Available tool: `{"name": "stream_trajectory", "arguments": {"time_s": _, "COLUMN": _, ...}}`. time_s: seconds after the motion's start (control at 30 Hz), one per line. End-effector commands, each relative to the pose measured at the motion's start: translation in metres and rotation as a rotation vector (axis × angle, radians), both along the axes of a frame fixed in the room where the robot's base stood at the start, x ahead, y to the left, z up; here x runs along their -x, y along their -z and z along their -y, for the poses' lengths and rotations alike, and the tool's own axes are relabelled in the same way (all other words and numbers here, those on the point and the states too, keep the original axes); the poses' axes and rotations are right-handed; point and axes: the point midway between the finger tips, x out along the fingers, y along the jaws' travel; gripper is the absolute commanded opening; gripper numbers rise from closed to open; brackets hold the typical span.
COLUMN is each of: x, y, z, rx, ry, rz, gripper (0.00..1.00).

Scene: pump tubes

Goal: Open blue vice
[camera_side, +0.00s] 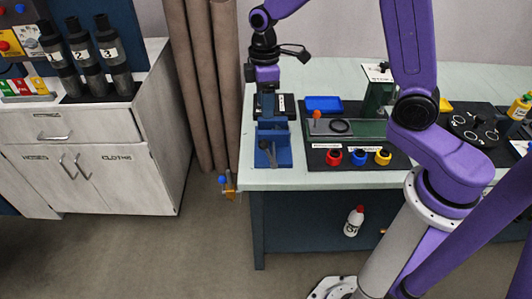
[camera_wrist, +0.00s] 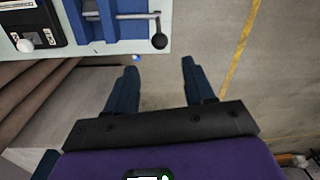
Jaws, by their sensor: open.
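The blue vice (camera_side: 283,152) stands at the front left corner of the bench. It also shows at the top of the wrist view (camera_wrist: 108,22), with a grey bar handle (camera_wrist: 158,38) ending in a dark ball. My gripper (camera_wrist: 158,68) is open and empty, its two dark blue fingers apart. In the side view my purple wrist is above the vice's rear end, and the fingers are hard to separate from the blue vice.
A black box with a white label (camera_wrist: 22,20) sits beside the vice. A dark panel with red, blue and yellow knobs (camera_side: 360,155) and a blue tray (camera_side: 323,104) lie to the right. The bench edge drops to open floor (camera_side: 215,235) at left.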

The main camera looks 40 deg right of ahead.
Motion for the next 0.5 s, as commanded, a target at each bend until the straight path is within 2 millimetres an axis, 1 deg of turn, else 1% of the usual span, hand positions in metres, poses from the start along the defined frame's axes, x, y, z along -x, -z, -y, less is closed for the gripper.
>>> {"name": "stream_trajectory", "arguments": {"time_s": 0.13, "x": -0.002, "y": 0.007, "z": 0.001, "rx": 0.0, "ry": 0.002, "rz": -0.002, "gripper": 0.53}}
{"name": "stream_trajectory", "arguments": {"time_s": 0.23, "x": 0.0, "y": 0.019, "z": 0.0, "rx": 0.0, "ry": 0.002, "rz": -0.005, "gripper": 0.53}}
{"name": "stream_trajectory", "arguments": {"time_s": 0.5, "x": 0.003, "y": 0.067, "z": -0.001, "rx": 0.001, "ry": 0.003, "rz": -0.007, "gripper": 0.53}}
